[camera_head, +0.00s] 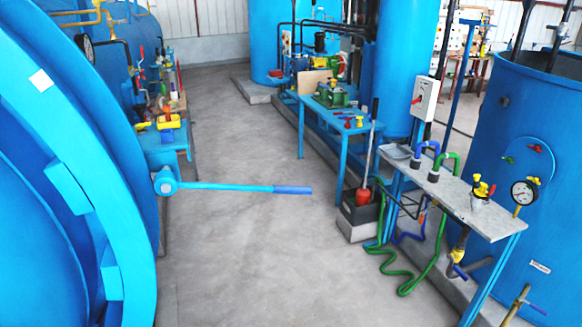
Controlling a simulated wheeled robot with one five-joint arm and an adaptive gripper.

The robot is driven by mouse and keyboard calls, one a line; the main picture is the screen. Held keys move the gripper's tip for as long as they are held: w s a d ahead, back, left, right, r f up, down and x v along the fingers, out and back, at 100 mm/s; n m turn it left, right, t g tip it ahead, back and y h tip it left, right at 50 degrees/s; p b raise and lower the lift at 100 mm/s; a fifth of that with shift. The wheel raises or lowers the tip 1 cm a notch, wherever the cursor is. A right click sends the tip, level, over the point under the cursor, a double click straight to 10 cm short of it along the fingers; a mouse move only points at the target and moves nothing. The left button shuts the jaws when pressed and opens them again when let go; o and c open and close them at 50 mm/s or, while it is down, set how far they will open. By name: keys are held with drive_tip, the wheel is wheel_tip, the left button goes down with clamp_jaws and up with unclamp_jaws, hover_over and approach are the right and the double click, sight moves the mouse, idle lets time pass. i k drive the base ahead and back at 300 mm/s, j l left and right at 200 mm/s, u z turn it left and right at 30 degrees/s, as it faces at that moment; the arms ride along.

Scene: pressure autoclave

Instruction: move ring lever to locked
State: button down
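The ring lever (235,187) is a light blue bar with a darker blue grip (292,190) at its free end. It points to the right and lies nearly level. Its round pivot hub (165,182) sits at the right edge of the big blue autoclave ring (105,140), which fills the left of the view. No marking shows which lever position is locked. My gripper is not in view, and nothing visible touches the lever.
The grey floor (240,260) around and below the lever is clear. A narrow table (465,205) with hoses and a gauge (523,192) stands at the right. A blue workbench (340,120) stands further back. A dark bin (362,218) stands between them.

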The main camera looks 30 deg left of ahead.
sight(165, 176)
drive_tip(key=i+j+u, duration=0.2)
drive_tip(key=i, duration=0.55)
drive_tip(key=i+l+u, duration=0.15)
drive_tip(key=i, duration=0.55)
drive_tip(key=i+l+u, duration=0.2)
drive_tip(key=i, duration=0.55)
drive_tip(key=u, duration=4)
